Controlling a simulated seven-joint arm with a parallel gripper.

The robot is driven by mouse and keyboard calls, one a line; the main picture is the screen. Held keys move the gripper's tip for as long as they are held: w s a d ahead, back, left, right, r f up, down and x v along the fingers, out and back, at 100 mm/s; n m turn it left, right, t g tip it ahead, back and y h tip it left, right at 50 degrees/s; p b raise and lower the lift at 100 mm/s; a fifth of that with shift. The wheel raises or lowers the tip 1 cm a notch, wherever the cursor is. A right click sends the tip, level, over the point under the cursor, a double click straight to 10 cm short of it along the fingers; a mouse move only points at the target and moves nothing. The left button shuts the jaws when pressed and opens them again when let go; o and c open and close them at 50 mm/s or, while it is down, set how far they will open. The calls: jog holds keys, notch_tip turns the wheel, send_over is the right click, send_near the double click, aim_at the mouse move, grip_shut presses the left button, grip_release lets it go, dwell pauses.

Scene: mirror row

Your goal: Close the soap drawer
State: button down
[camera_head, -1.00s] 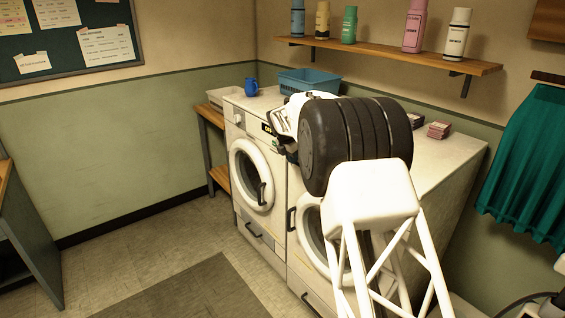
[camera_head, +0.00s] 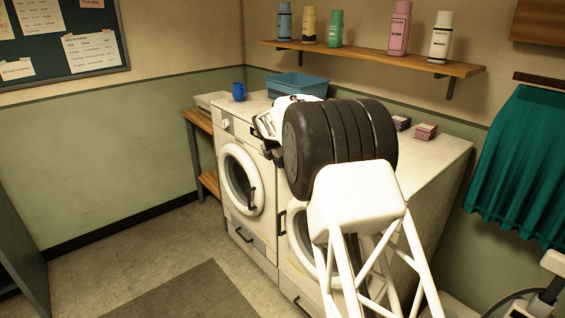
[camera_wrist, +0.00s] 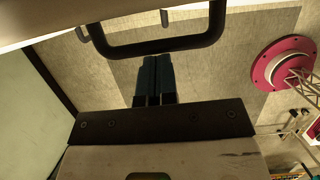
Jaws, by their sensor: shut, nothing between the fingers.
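Two white washing machines stand side by side, the left one (camera_head: 232,142) with its round door shut. A dark U-shaped handle (camera_wrist: 150,48) on a pale front shows at the top of the wrist view; I cannot tell for sure that it is the soap drawer's. My gripper (camera_wrist: 155,62) is shut and empty, its dark fingertips just short of or against that handle; contact cannot be told. In the head view my thick black wrist hides most of my gripper and the upper front of the right machine, so the soap drawer is not clearly seen there.
A blue mug (camera_head: 239,91) and a blue basket (camera_head: 297,84) are at the back. Small pink boxes (camera_head: 425,131) lie on the machine top. A wall shelf (camera_head: 372,60) with several bottles is above. Open floor with a grey mat (camera_head: 185,292) lies in front.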

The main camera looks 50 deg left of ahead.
jog(key=s+v, duration=0.1)
jog(key=v, duration=1)
jog(key=shift+s, duration=0.25)
jog(key=shift+d+f+m, duration=0.1)
jog(key=shift+m, duration=0.2)
jog(key=s+d+m+y, duration=0.1)
jog(key=m, duration=0.5)
jog(key=s+d+f+m+t+y, duration=0.1)
jog(key=m+y, duration=0.1)
jog(key=m, duration=0.4)
jog(key=s+d+m+y, duration=0.1)
jog(key=s+d+m, duration=0.1)
jog(key=m, duration=0.4)
jog(key=shift+f+t, duration=0.2)
jog(key=shift+t, duration=0.2)
jog(key=shift+w+f, duration=0.1)
